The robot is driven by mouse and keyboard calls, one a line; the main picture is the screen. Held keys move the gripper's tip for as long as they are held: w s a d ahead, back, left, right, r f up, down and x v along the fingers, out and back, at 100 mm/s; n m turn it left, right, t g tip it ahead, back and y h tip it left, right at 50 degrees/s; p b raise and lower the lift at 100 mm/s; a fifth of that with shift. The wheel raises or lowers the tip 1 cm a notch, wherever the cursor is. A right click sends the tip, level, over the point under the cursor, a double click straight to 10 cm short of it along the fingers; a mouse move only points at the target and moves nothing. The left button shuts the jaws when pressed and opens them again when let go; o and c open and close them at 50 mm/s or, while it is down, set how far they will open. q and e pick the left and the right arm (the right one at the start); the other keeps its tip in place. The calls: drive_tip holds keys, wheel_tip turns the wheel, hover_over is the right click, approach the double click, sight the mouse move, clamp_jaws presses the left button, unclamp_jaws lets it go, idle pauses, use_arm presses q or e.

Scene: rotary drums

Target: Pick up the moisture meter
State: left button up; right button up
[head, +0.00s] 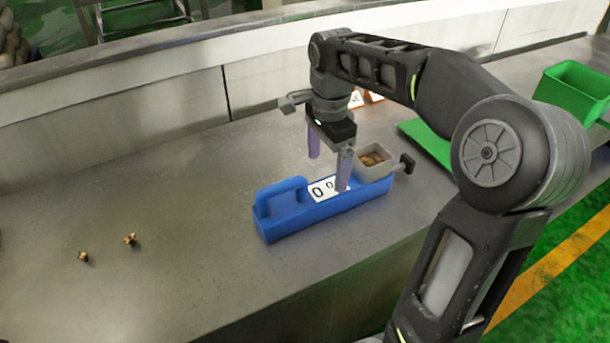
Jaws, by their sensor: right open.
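The moisture meter (325,220) is a long blue device on the grey metal counter. It has a blue loop handle at its left end, a white panel with dark digits in the middle, and a grey square cup with brown grains at its right end. A dark knob sticks out on its right. My right gripper (329,172) points down over the meter, open, with its purple fingers apart. One finger is in front of the white panel and the other is towards the far side. I cannot tell whether either finger touches it. My left gripper is not in view.
Two small brown-gold pieces (130,240) lie on the counter (180,290) at the left. A green bin (575,90) and a green tray (425,140) are at the right. White-and-orange cards (373,96) stand behind my gripper. A low wall runs along the back.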

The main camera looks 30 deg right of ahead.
sight(325, 190)
drive_tip(key=shift+w, duration=0.2)
drive_tip(key=shift+s+r, duration=0.1)
drive_tip(key=shift+s, duration=0.05)
drive_tip(key=shift+f, duration=1.3)
drive_tip(key=shift+f, duration=0.1)
drive_tip(key=f, duration=0.5)
drive_tip(key=shift+s+a+p, duration=0.2)
drive_tip(key=shift+p, duration=0.15)
drive_tip(key=shift+c, duration=0.3)
clamp_jaws()
